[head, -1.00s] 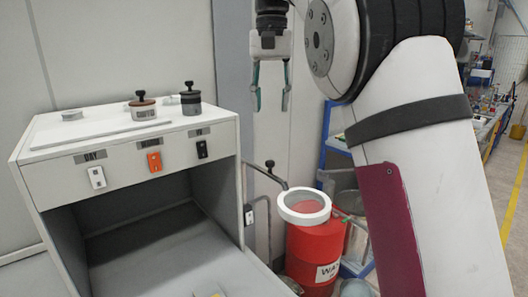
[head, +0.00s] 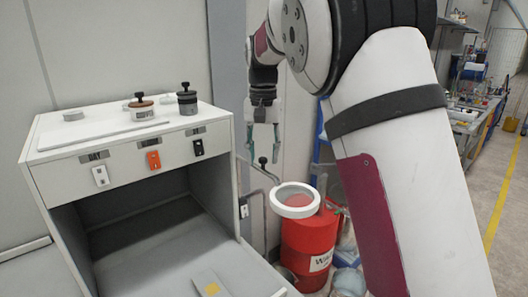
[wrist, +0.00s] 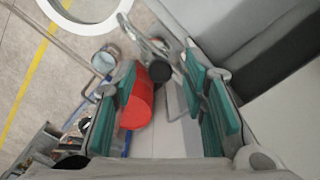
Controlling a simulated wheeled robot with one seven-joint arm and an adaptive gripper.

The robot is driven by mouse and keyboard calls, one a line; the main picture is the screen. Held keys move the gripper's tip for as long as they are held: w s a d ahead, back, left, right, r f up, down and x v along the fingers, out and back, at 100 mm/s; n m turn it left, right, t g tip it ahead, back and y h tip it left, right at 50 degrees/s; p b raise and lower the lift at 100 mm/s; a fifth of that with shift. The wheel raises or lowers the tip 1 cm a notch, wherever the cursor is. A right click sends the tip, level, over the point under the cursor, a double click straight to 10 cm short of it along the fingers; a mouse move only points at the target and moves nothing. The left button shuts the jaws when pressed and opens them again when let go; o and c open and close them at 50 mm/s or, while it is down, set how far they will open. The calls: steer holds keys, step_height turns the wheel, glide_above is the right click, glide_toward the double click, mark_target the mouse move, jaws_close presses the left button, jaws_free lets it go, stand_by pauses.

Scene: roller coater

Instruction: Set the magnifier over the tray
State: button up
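The magnifier is a white ring head (head: 296,212) on a grey jointed arm with a black knob, right of the white cabinet. Its ring stands in front of and above a red drum in the head view. In the wrist view the ring (wrist: 85,29) is cut off at the top left. A light grey flat piece with a yellow patch (head: 212,288), possibly the tray, lies on the grey bench, cut off at the bottom. My gripper (head: 264,148) points down, open and empty, close to the magnifier's arm; its green fingers (wrist: 165,105) stand apart in the wrist view.
The white cabinet (head: 125,160) has an open bay, switches and two lidded pots (head: 142,106) on top. The red drum (head: 308,250) stands right of the bench. A blue rack is behind it. Open floor lies at far right.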

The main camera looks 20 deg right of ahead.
steer(key=shift+f, duration=0.15)
jaws_close()
steer(key=shift+a, duration=0.1)
